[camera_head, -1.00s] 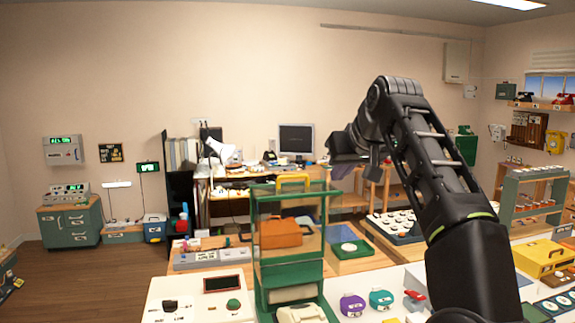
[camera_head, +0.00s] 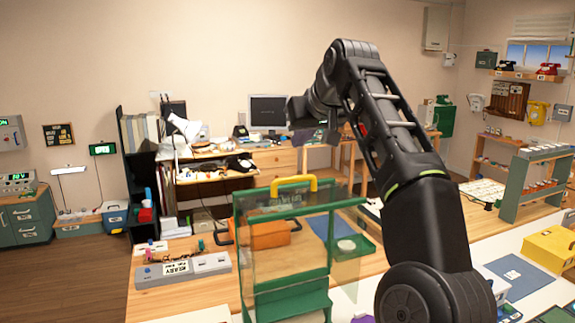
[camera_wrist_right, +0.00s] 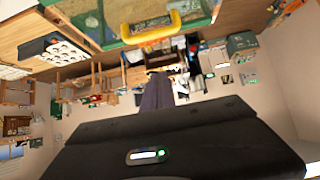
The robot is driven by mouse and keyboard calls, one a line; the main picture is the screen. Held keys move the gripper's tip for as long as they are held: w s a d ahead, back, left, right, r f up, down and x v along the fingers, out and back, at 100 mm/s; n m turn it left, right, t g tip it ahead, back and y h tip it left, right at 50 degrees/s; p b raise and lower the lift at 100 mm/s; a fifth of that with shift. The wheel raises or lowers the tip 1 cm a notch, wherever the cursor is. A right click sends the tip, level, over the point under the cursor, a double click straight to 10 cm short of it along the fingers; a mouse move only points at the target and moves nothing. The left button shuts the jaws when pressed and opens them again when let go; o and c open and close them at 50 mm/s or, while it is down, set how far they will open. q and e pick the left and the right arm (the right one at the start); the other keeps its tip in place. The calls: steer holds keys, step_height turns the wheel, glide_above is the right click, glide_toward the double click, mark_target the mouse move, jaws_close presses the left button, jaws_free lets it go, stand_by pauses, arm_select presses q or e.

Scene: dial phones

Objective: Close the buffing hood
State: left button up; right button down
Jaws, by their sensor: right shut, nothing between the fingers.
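The buffing hood (camera_head: 285,245) is a green frame with clear panels on the wooden bench, and a yellow handle (camera_head: 293,186) sits on its top edge. An orange box-like thing (camera_head: 262,233) shows through the panel. In the right wrist view the yellow handle (camera_wrist_right: 150,27) lies at the top, upside down. My right gripper (camera_head: 308,132) is shut and empty, in the air above and a little right of the handle, apart from it. Its fingers (camera_wrist_right: 157,92) show dark in the wrist view. My left gripper is not in view.
A grey control strip (camera_head: 183,268) lies left of the hood. A yellow box (camera_head: 550,251) and a green shelf rack (camera_head: 530,180) stand at right. A desk with a monitor (camera_head: 268,112) is behind. Free air surrounds the gripper.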

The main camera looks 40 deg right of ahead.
steer(key=p, duration=0.1)
glide_above(292, 192)
steer(key=w, duration=0.2)
steer(key=f, duration=0.6)
steer(key=shift+w+d+f, duration=0.1)
steer(key=shift+w+d, duration=0.05)
steer(key=shift+d, duration=0.25)
steer(key=s, duration=0.1)
steer(key=s+a+f+b, duration=0.1)
steer(key=shift+s+f, duration=0.6)
